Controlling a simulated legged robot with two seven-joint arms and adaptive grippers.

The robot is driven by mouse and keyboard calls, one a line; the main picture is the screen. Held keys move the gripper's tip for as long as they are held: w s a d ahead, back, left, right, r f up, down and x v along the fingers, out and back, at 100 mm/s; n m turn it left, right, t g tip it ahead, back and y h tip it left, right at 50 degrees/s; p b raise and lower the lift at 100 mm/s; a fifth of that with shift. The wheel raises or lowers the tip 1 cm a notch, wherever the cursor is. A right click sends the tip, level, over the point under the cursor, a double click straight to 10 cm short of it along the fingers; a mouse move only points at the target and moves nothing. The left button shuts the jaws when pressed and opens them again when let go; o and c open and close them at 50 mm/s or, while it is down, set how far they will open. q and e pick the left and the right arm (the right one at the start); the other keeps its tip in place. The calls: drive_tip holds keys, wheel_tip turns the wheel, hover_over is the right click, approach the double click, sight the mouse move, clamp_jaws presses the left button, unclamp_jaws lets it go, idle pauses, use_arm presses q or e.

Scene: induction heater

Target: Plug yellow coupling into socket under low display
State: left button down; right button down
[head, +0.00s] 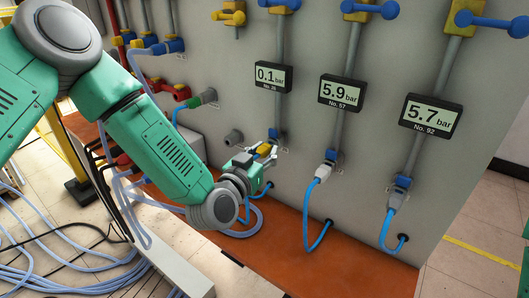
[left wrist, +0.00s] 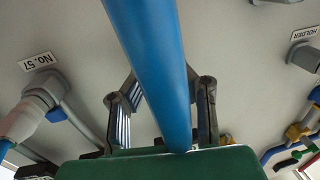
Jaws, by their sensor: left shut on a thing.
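The low display (head: 272,77) reads 0.1 bar and is labelled No. 26. Its blue socket (head: 274,134) sits at the lower end of the grey pipe below it. The yellow coupling (head: 265,149) shows between the fingers of my left gripper (head: 268,150), just below that socket. The gripper is shut on it. I cannot tell whether coupling and socket touch. In the left wrist view, the blue hose (left wrist: 152,60) runs between the fingers and hides the coupling and socket. My right gripper is not in view.
Displays reading 5.9 bar (head: 341,93) and 5.7 bar (head: 431,116) hang to the right, each above a plugged hose. A brown ledge (head: 340,262) lies below. Loose hoses lie on the floor at left.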

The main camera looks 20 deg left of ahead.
use_arm(q)
drive_tip(key=shift+w+d, duration=0.1)
drive_tip(key=shift+w, duration=0.05)
drive_tip(key=c, duration=1.2)
unclamp_jaws()
